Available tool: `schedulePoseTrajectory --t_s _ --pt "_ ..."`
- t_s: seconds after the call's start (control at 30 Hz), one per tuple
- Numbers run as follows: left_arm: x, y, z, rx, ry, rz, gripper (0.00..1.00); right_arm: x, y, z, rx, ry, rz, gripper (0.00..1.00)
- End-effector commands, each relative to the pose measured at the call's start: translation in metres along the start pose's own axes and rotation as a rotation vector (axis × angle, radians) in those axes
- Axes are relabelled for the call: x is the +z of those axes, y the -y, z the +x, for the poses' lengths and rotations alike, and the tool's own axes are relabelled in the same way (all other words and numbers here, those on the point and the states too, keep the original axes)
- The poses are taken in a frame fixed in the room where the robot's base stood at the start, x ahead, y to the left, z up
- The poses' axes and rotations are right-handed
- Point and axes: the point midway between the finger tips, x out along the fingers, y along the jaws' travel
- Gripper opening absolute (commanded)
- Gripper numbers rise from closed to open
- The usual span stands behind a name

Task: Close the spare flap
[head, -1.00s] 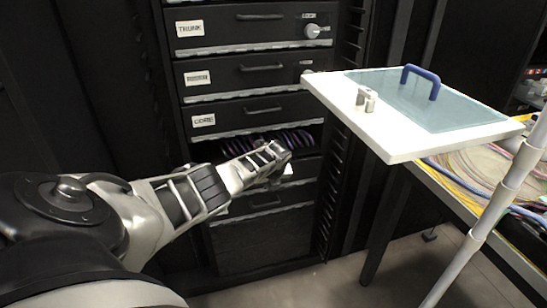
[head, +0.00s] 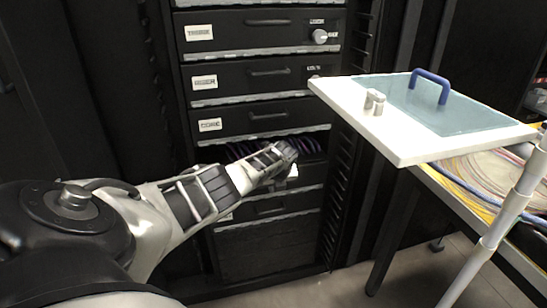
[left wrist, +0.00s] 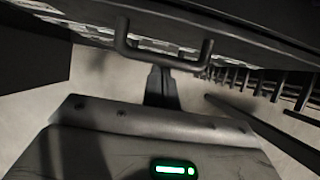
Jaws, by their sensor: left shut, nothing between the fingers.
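The rack has dark flaps labelled TRUNK, RISER and CORE (head: 255,118), all upright and flush. Below CORE is an open bay (head: 308,142) with purple cables. I read no SPARE label; my left arm covers much of the area around and below this bay. My left gripper (head: 286,158) is shut and empty in front of the bay's lower part. In the left wrist view the shut fingers (left wrist: 161,84) point at a dark bar handle (left wrist: 160,58) on a dark panel. I cannot tell whether they touch it. My right gripper is not in view.
A white board (head: 400,145) with a blue-handled clear lid (head: 425,105) and small pale pegs (head: 374,101) stands at right on a pale pole (head: 500,215). Behind it is a table with coiled cables (head: 485,175). The floor ahead at lower right is partly clear.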

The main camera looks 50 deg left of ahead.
Motion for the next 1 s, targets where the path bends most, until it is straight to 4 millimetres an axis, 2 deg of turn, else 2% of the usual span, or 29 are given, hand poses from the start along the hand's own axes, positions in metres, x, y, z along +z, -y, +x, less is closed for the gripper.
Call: schedulePoseTrajectory --t_s 0.03,0.13,0.27,0.37,0.7,1.0 --pt "0.019 0.002 -0.009 -0.02 0.044 -0.005 0.0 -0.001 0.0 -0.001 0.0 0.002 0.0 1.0" --pt "0.014 0.003 -0.012 -0.019 0.04 -0.002 0.0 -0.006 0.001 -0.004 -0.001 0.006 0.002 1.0" --pt "-0.004 0.007 -0.018 -0.016 0.026 0.002 0.0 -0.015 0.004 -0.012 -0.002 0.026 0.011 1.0" --pt "-0.029 0.009 -0.022 -0.008 0.009 0.005 0.0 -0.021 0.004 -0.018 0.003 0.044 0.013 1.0" --pt "0.009 0.006 -0.076 -0.004 0.008 0.001 0.0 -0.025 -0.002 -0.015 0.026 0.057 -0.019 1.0" --pt "0.021 0.006 -0.094 -0.002 0.003 0.001 0.0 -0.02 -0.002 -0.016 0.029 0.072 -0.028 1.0"
